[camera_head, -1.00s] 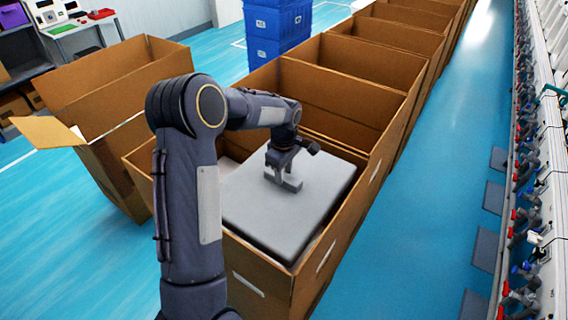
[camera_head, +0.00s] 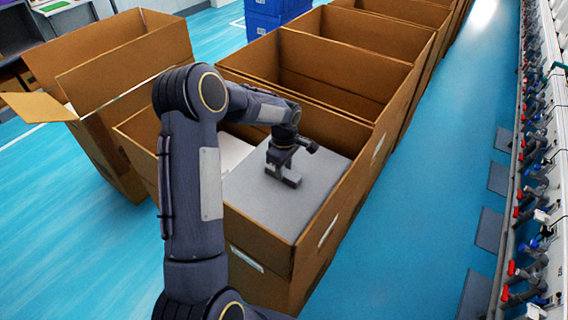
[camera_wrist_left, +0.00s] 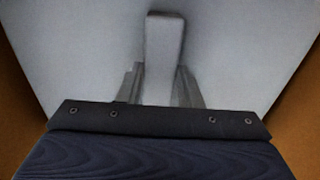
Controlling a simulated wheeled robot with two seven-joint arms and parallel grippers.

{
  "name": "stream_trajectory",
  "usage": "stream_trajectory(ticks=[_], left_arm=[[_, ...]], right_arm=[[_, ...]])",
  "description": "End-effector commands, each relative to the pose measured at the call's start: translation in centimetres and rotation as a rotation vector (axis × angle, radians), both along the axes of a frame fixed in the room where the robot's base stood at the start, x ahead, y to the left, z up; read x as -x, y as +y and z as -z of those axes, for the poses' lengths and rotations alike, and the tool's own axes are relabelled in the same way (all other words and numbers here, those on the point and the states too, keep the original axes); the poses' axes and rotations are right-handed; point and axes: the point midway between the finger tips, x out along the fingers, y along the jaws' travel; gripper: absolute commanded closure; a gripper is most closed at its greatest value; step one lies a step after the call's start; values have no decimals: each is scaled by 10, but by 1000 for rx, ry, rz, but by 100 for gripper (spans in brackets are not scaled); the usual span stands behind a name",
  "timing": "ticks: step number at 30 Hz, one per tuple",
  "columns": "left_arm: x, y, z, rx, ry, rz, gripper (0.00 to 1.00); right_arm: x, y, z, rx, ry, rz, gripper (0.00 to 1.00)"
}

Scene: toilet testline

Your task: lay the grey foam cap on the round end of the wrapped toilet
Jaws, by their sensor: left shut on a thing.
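The grey foam cap (camera_head: 317,174) is a flat slab with a raised block on top. It sits down inside the front cardboard box, its near edges hidden behind the box walls. My left gripper (camera_head: 284,178) points down at the cap's middle, shut on the raised block. In the left wrist view the fingers (camera_wrist_left: 160,86) stand on both sides of the block (camera_wrist_left: 165,45), with the slab (camera_wrist_left: 95,50) around it. A white surface (camera_head: 228,150) shows left of the cap; I cannot tell whether it is the wrapped toilet. My right gripper is out of view.
The front box (camera_head: 257,236) has upright walls close around the cap. More open boxes (camera_head: 345,68) run behind it. Another open box (camera_head: 118,62) stands at the left, and blue crates (camera_head: 268,24) at the back. A rack of fittings (camera_head: 530,190) lines the right.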

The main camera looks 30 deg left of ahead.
Motion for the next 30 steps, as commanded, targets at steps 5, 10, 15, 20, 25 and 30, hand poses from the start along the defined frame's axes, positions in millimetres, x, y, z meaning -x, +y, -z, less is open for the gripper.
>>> stream_trajectory(ticks=[5,10,15,20,25,30], left_arm=[[0,0,25,1,-1,0,100],[0,0,45,0,0,0,100],[0,0,66,0,-1,1,100],[0,0,85,1,0,0,100],[-1,0,108,-1,-2,1,100],[0,0,128,-1,-2,2,100]], right_arm=[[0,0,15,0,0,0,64],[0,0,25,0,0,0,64],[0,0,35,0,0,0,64],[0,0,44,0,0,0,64],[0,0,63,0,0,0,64],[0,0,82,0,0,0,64]])
